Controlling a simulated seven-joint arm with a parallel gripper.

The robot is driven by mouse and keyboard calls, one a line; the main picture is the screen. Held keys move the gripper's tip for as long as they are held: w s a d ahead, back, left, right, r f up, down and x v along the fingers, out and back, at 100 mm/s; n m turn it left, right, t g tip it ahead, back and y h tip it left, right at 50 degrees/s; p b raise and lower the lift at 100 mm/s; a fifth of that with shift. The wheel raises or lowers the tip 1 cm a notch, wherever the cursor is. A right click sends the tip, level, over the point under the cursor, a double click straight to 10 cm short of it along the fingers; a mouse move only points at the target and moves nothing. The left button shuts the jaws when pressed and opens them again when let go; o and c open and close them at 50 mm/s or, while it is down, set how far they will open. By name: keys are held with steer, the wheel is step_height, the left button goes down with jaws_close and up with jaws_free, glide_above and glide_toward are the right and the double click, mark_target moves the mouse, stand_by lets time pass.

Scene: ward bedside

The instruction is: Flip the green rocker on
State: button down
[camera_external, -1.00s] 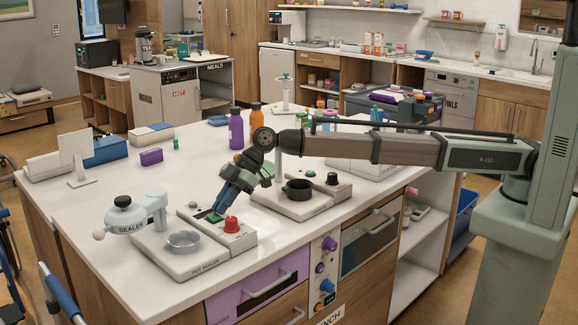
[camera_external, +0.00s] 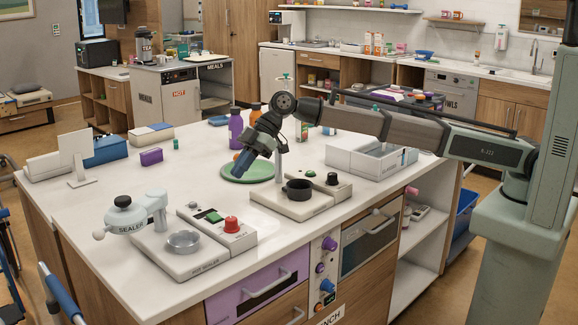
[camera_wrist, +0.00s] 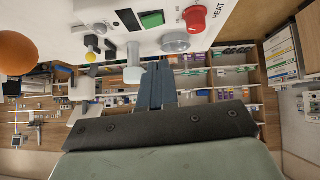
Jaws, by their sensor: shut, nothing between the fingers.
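The green rocker (camera_external: 209,216) sits on top of the pale control unit (camera_external: 240,243) at the counter's front, left of a red knob (camera_external: 232,224). It also shows in the wrist view (camera_wrist: 152,19), next to the red knob (camera_wrist: 195,18) and a "HEAT" label. Which way the rocker is tilted is too small to tell. My gripper (camera_external: 239,171) is shut and empty, above the counter, behind and to the right of the rocker and apart from it. Its closed fingers (camera_wrist: 157,85) show in the wrist view.
A hot sealer dish (camera_external: 184,241) and the sealer press (camera_external: 130,214) stand left of the rocker. A round green plate (camera_external: 247,172) lies near my gripper. A burner unit with a black ring (camera_external: 298,190) stands to its right. Purple bottle (camera_external: 236,130) stands behind.

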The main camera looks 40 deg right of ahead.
steer(key=shift+v, duration=1.3)
steer(key=shift+s, duration=0.1)
steer(key=s+a+r+n, duration=0.15)
steer(key=a+r, duration=0.25)
steer(key=a, duration=0.4)
steer(key=w+h, duration=0.1)
steer(key=h, duration=0.1)
steer(key=w+m+h, duration=0.1)
steer(key=w+d+m+h, duration=0.1)
steer(key=h, duration=0.1)
steer(key=shift+w+f+h, duration=0.15)
steer(key=shift+f+h, duration=0.1)
steer(key=shift+h, duration=0.05)
steer(key=shift+a+f, duration=0.1)
